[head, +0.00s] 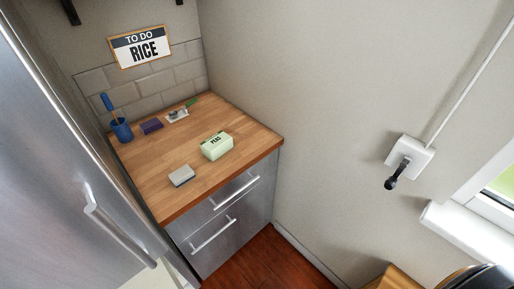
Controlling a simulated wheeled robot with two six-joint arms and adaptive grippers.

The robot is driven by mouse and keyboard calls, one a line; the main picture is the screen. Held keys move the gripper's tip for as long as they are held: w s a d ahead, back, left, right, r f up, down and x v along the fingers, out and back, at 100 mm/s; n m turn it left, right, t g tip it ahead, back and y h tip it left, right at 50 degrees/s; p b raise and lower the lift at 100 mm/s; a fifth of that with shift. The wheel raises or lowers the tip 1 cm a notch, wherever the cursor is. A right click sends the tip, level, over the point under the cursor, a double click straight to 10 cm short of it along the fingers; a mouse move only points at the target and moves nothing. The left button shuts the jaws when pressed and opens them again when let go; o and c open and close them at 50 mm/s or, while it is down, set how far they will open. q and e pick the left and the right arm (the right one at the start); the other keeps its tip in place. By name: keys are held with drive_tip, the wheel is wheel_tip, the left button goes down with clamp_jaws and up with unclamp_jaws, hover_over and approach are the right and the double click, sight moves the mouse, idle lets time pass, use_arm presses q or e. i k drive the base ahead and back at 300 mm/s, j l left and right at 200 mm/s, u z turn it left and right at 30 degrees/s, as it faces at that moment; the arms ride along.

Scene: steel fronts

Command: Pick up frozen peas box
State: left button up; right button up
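The frozen peas box (216,146) is a pale green box with the dark word "PEAS" on it. It lies on the wooden countertop (155,190), right of the middle and near the right wall. Nothing covers it in the head view. Neither of my grippers shows in this view.
A grey and white block (181,176) lies near the counter's front. A purple block (151,126), a blue cup with a brush (121,130) and a small tray with a green item (178,115) stand behind. A steel fridge (60,190) borders the left; steel drawers (225,225) sit below.

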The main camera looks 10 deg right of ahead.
sight(216, 146)
drive_tip(key=i+l+u, duration=0.1)
drive_tip(key=u, duration=0.35)
drive_tip(key=i+l+u, duration=0.1)
drive_tip(key=u, duration=0.35)
drive_tip(key=l+u, duration=0.2)
drive_tip(key=u, duration=0.25)
drive_tip(key=l+u, duration=0.2)
drive_tip(key=u, duration=0.25)
drive_tip(key=i+l+z, duration=0.1)
drive_tip(key=l+z, duration=0.15)
drive_tip(key=z, duration=0.25)
drive_tip(key=j+u, duration=0.25)
drive_tip(key=k+j, duration=0.4)
drive_tip(key=l+z, duration=0.2)
drive_tip(key=z, duration=0.25)
drive_tip(key=i+l+u, duration=0.25)
drive_tip(key=u, duration=0.15)
drive_tip(key=i+l, duration=0.05)
drive_tip(key=i, duration=0.1)
